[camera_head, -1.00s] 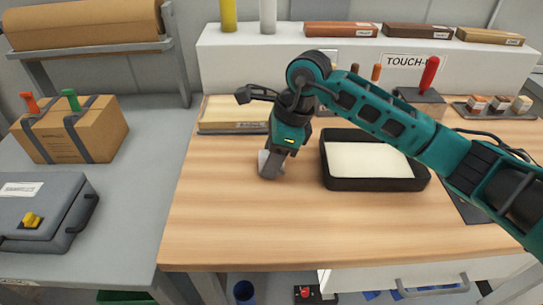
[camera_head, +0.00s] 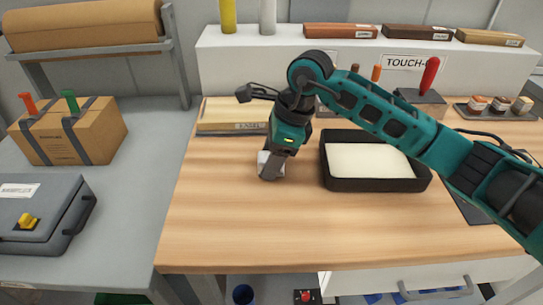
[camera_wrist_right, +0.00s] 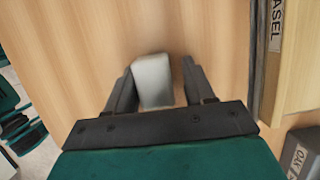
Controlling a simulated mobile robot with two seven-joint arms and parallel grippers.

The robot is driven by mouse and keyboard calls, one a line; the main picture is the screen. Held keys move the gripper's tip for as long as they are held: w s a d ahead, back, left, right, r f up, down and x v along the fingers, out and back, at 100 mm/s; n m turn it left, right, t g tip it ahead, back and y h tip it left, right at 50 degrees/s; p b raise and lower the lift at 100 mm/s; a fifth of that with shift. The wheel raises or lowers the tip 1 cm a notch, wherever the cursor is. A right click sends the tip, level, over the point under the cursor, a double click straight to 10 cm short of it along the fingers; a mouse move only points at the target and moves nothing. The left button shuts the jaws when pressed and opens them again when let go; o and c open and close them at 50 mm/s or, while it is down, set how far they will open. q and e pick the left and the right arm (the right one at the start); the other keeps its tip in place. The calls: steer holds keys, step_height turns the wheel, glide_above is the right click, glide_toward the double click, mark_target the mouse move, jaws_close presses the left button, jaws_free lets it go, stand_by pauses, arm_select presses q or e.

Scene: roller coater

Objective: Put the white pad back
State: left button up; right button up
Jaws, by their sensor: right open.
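The white pad (camera_wrist_right: 153,82) is a small pale block on the wooden table. In the right wrist view it sits between the two dark fingers of my right gripper (camera_wrist_right: 158,88), close to the left finger, with a gap on the right. In the head view the pad (camera_head: 263,159) shows only as a white patch beside the fingers; the rest is hidden. My right gripper (camera_head: 269,172) points down at the tabletop, open around the pad. I cannot tell whether a finger touches it. My left gripper is not in view.
A black tray (camera_head: 375,185) with a cream inside stands just right of the gripper. A flat wooden piece with a label (camera_head: 235,128) lies behind it to the left. The table's front (camera_head: 300,235) is clear. A red-handled tool (camera_head: 428,76) stands at the back right.

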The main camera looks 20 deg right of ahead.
steer(key=shift+s+a+f+p, duration=0.15)
steer(key=shift+s+f+p, duration=0.15)
steer(key=shift+s+p, duration=0.2)
steer(key=w+v, duration=0.1)
steer(key=v, duration=1.1)
steer(key=shift+s+r, duration=0.2)
steer(key=shift+r, duration=0.3)
